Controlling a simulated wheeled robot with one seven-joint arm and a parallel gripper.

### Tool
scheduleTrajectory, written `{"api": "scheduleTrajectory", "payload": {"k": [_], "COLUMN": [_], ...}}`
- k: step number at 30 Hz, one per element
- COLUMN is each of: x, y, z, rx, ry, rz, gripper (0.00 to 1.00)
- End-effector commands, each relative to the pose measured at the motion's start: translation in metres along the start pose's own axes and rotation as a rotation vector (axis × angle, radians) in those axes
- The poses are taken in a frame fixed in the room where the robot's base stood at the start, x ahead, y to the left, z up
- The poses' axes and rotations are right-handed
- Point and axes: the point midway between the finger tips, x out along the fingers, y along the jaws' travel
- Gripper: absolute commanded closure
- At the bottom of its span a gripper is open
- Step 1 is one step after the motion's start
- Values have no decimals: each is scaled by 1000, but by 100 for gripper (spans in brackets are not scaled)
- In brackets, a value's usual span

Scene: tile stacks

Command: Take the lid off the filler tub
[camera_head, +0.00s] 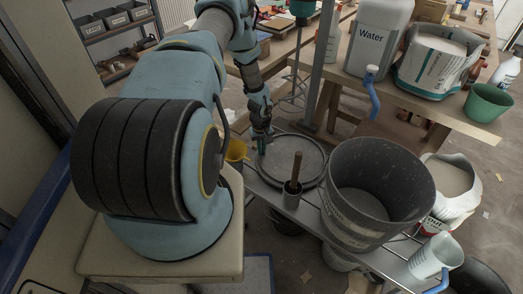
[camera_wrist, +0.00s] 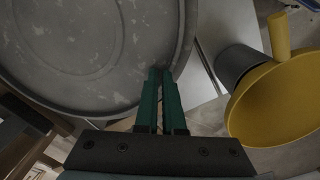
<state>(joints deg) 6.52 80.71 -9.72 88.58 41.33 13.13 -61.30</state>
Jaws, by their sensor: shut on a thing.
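The lid (camera_head: 284,163) is a round, grey, flat disc with a raised rim, speckled with pale marks. In the wrist view the lid (camera_wrist: 85,45) fills the upper left. My gripper (camera_head: 266,137) is at the lid's far left edge in the head view. In the wrist view the green fingers of my gripper (camera_wrist: 164,78) are close together on the lid's rim. I cannot make out the filler tub's wall below the lid, nor whether the lid rests on it or is raised.
A large open grey bucket (camera_head: 352,218) stands right of the lid. A wooden-handled tool stands in a dark cup (camera_head: 292,196) at the near edge. A yellow scoop-like thing (camera_head: 236,151) lies left; it shows in the wrist view (camera_wrist: 283,105). A water canister (camera_head: 377,42) stands behind.

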Motion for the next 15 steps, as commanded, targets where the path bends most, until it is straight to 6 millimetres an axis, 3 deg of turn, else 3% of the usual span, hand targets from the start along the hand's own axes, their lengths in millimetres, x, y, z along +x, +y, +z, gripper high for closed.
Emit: {"api": "scheduleTrajectory", "payload": {"k": [15], "x": [11], "y": [0], "z": [0], "rx": [0], "ry": [1], "rz": [0], "gripper": [100]}}
